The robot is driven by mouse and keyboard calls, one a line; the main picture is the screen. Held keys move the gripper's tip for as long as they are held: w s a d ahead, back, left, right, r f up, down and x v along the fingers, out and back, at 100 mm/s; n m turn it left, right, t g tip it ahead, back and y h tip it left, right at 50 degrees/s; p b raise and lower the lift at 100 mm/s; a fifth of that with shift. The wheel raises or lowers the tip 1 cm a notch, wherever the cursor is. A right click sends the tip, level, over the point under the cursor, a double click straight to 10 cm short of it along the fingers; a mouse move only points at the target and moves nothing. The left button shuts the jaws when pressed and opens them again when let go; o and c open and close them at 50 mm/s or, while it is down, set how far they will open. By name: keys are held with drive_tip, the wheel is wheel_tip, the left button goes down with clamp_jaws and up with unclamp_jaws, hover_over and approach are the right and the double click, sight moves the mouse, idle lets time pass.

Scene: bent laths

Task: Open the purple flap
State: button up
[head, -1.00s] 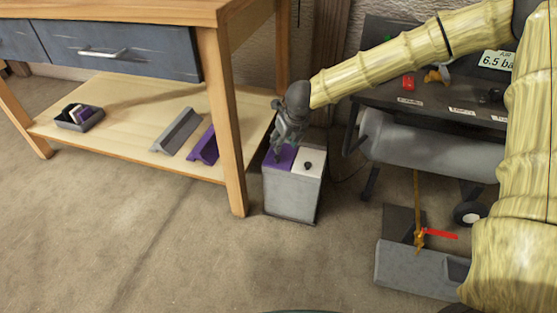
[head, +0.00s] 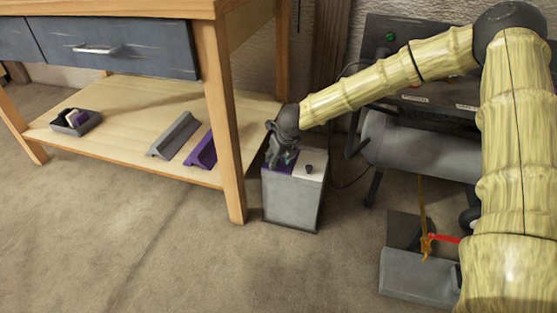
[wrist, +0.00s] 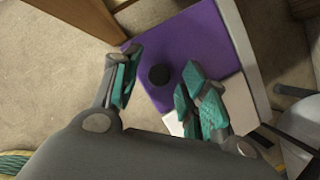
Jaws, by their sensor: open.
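The purple flap (wrist: 185,45) lies flat on top of a grey box (head: 290,200). It looks shut. A dark round knob (wrist: 160,75) stands on it. I cannot tell whether the fingers touch the knob or the flap. In the head view my gripper (head: 280,157) is right over the purple flap (head: 284,170) and hides most of it and its knob.
The workbench leg (head: 225,140) stands close to the left of the box. The bench's lower shelf (head: 110,125) holds a grey lath, a purple lath (head: 202,152) and a small tray. A grey compressor tank (head: 410,146) stands to the right. The floor in front is clear.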

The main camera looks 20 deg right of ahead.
clamp_jaws()
drive_tip(key=shift+r+p, duration=0.25)
drive_tip(key=shift+p, duration=0.3)
